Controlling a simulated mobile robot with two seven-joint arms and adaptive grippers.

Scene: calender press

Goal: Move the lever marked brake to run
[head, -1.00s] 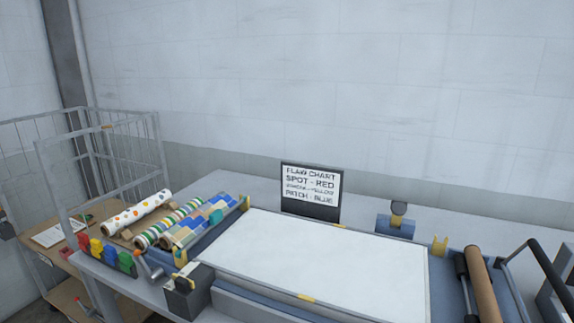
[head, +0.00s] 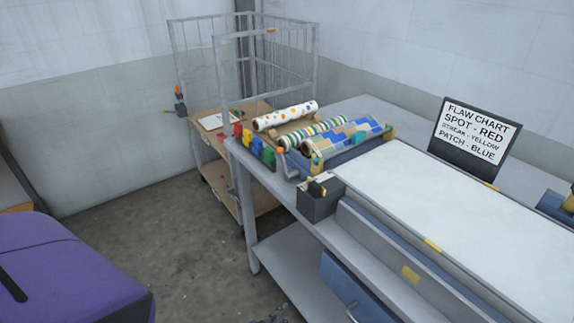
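I cannot read a brake or run mark on any lever in the head view. A small crank-like lever (head: 283,152) with an orange-red knob stands at the left end of the bench, beside the patterned rolls. A dark box (head: 320,200) with a black and yellow piece on top sits at the near left corner of the white bed (head: 450,195). Neither gripper can be made out. A small dark shape at the bottom edge is too cut off to identify.
Patterned rolls (head: 345,138) lie at the bench's left end, near coloured blocks (head: 255,146). A flaw chart (head: 475,135) stands behind the bed. A wire cage cart (head: 215,65) stands beyond. A large purple object (head: 65,265) fills the lower left. Open floor (head: 185,225) lies between.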

